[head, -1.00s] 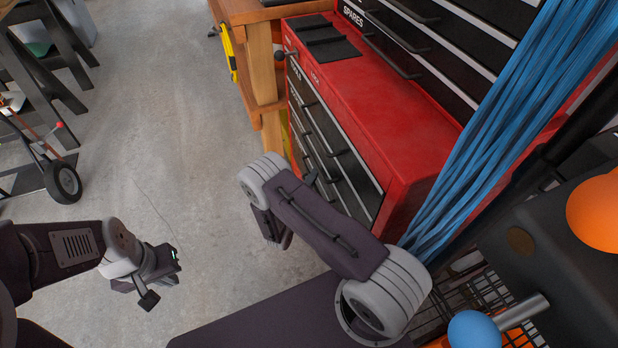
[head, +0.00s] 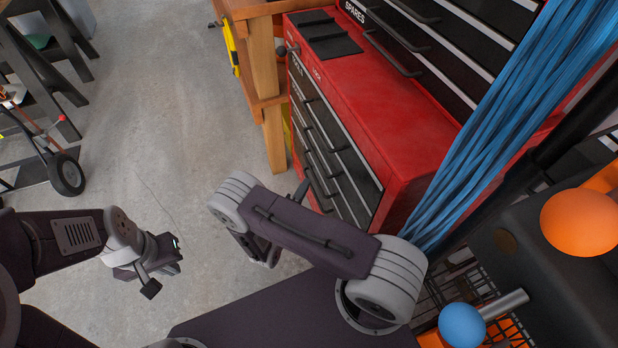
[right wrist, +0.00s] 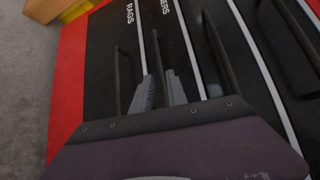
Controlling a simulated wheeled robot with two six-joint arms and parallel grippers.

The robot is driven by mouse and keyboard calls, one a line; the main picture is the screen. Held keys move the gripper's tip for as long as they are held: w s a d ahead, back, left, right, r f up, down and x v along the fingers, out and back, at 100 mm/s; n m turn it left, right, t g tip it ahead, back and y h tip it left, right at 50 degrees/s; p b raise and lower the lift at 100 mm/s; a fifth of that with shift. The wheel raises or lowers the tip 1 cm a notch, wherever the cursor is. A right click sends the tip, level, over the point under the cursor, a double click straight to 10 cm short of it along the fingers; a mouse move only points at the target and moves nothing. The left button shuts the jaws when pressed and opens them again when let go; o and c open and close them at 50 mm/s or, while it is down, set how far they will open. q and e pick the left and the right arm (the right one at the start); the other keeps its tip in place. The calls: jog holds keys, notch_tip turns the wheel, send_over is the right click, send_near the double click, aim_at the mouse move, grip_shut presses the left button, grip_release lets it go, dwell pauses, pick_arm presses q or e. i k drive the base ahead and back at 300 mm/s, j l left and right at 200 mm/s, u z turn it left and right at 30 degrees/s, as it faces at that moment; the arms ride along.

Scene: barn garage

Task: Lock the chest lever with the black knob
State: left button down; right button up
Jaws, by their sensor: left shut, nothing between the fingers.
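The red tool chest (head: 385,115) with black drawers stands at centre right. A dark round knob (head: 281,51) shows at its far left end, beside the wooden bench; its lever is too small to make out. My right gripper is mostly hidden behind its arm in the head view, well short of the knob. In the right wrist view its fingers (right wrist: 158,80) are in front of black drawers labelled RAGS; I cannot tell their gap, nor whether they touch a handle. My left gripper (head: 172,256) is shut and empty over the floor at lower left, far from the chest.
A wooden bench (head: 265,75) adjoins the chest's far end. Blue strands (head: 490,130) hang at the chest's near right. Orange (head: 580,222) and blue (head: 461,325) balls are at lower right. A wheeled cart (head: 66,175) stands left. The floor between is clear.

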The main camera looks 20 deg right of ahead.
aim_at(281, 52)
jog(key=k+j, duration=0.2)
jog(key=j, duration=0.15)
jog(key=k+j, duration=0.25)
jog(key=j, duration=0.15)
jog(key=k+j, duration=0.2)
jog(key=j, duration=0.15)
